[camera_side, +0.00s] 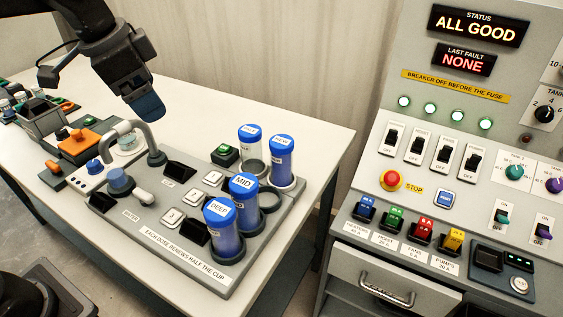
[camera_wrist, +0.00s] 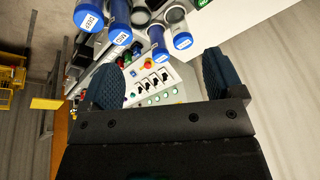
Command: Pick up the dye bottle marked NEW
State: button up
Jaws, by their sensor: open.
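The dye bottle marked NEW (camera_side: 281,160) stands upright at the back right of the grey dosing board (camera_side: 180,232). Bottles marked MID (camera_side: 242,190) and DEEP (camera_side: 222,228) stand nearer the front, with blue bodies. Another blue-capped pale bottle (camera_side: 250,138) stands just left of NEW; its label is hard to read. My gripper (camera_side: 150,108) is up to the left, well apart from the bottles. In the wrist view, my gripper (camera_wrist: 158,80) is open and empty, with the capped bottles beyond its fingers.
A control cabinet (camera_side: 400,200) with switches stands to the right. The white table (camera_side: 210,95) is bare behind the board.

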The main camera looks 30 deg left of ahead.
jog(key=w+d+f+m+g, duration=0.1)
jog(key=w+d+m, duration=0.2)
jog(key=w, duration=0.3)
jog(key=w+d+m+g, duration=0.1)
jog(key=w+d+m, duration=0.2)
jog(key=w, duration=0.4)
jog(key=m+g, duration=0.2)
jog(key=m, duration=0.4)
send_near(282, 152)
jog(key=w+a+r, duration=0.1)
jog(key=w+a, duration=0.1)
jog(key=a, duration=0.1)
jog(key=shift+h, duration=0.3)
jog(key=f, duration=0.4)
jog(key=d+f, duration=0.1)
jog(key=f, duration=0.4)
jog(key=d+f, duration=0.1)
jog(key=f, duration=0.3)
jog(key=shift+d+f, duration=0.2)
jog(key=shift+d, duration=0.05)
jog(key=shift+c, duration=0.3)
jog(key=shift+r, duration=0.1)
jog(key=c, duration=1.1)
